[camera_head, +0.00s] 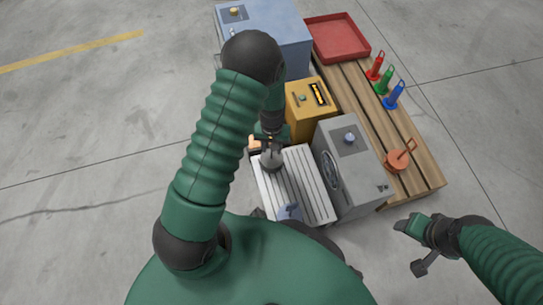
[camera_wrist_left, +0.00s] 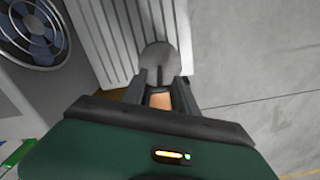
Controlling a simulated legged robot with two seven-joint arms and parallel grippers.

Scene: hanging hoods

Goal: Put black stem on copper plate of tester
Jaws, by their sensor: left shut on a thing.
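My left gripper (camera_head: 271,145) reaches down over the white ribbed rack and is shut on a dark grey stem with a round, flat disc, which I take as the black stem (camera_head: 271,161). In the left wrist view the disc (camera_wrist_left: 160,62) shows just beyond the fingertips (camera_wrist_left: 161,85). A copper-coloured patch (camera_head: 254,143), likely the copper plate, shows left of the gripper, partly hidden by it. A tan patch (camera_wrist_left: 160,101) also shows between the fingers; I cannot tell if it is the same. My right gripper (camera_head: 417,246) is apart at the lower right; its jaws are unclear.
The white ribbed rack (camera_head: 315,187) bears a blue-grey piece (camera_head: 290,212). A grey fan box (camera_head: 353,150), yellow box (camera_head: 312,102) and blue-grey cabinet (camera_head: 275,30) stand close by. The wooden pallet (camera_head: 420,180) holds a red tray (camera_head: 337,38) and several coloured pieces. Floor is open at left.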

